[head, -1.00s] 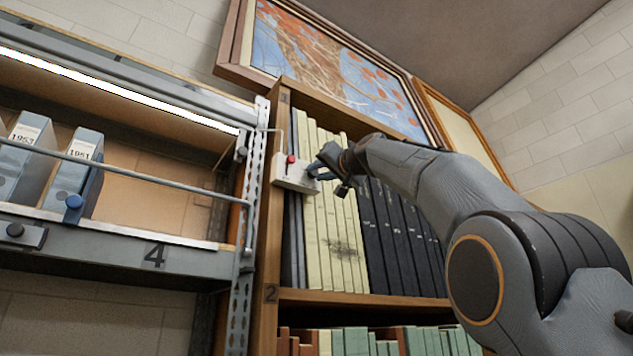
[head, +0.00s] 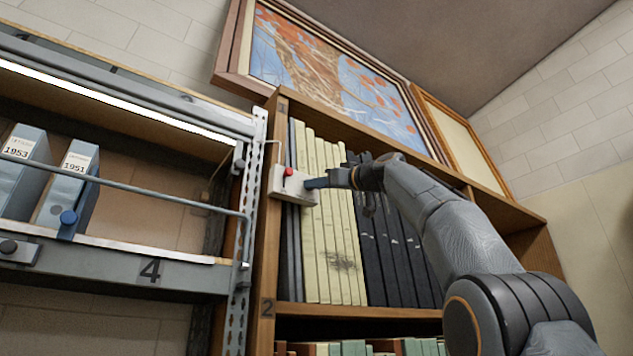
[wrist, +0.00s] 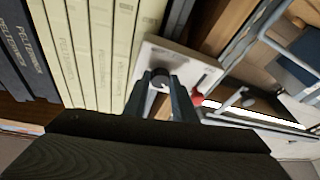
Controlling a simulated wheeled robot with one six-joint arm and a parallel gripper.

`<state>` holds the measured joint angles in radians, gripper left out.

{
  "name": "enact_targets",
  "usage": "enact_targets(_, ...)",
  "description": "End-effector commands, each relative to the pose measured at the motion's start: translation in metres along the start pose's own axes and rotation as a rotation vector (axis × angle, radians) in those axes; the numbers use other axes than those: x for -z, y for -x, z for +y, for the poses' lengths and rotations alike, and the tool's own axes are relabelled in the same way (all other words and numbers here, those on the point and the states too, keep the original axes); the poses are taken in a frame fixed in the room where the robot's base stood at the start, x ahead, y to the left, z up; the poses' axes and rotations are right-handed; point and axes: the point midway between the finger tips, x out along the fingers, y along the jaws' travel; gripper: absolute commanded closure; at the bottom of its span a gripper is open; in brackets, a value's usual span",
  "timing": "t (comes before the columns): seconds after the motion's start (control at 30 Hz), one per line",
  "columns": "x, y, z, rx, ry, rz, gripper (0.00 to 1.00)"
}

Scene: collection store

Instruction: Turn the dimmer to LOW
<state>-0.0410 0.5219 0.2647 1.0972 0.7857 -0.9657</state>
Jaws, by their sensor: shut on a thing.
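The dimmer is a pale box (head: 291,188) on the left upright of the bookcase; its plate (wrist: 190,62) fills the middle of the wrist view. Small marks on the plate are too blurred to read, so I cannot tell the setting.
A red knob or button (head: 288,171) is on the same box, close beside my fingers in the wrist view (wrist: 197,98). Cream books (head: 325,240) and dark books stand close behind. A metal shelf rail (head: 150,190) with blue-grey box files is at the left.

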Motion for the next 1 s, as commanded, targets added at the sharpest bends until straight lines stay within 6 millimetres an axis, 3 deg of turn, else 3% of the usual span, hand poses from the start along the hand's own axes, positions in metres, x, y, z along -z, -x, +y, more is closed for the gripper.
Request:
enact_targets(0.5, 0.0050, 0.0012, -0.0017, 0.006, 0.019, 0.006, 0.98)
enact_targets(0.53, 0.0050, 0.0012, -0.0017, 0.006, 0.019, 0.006, 0.71)
enact_targets(0.6, 0.0046, 0.0011, -0.0015, 0.006, 0.019, 0.005, 0.59)
enact_targets(1.0, 0.0008, 0.0034, 0.0004, 0.004, 0.019, 0.001, 0.57)
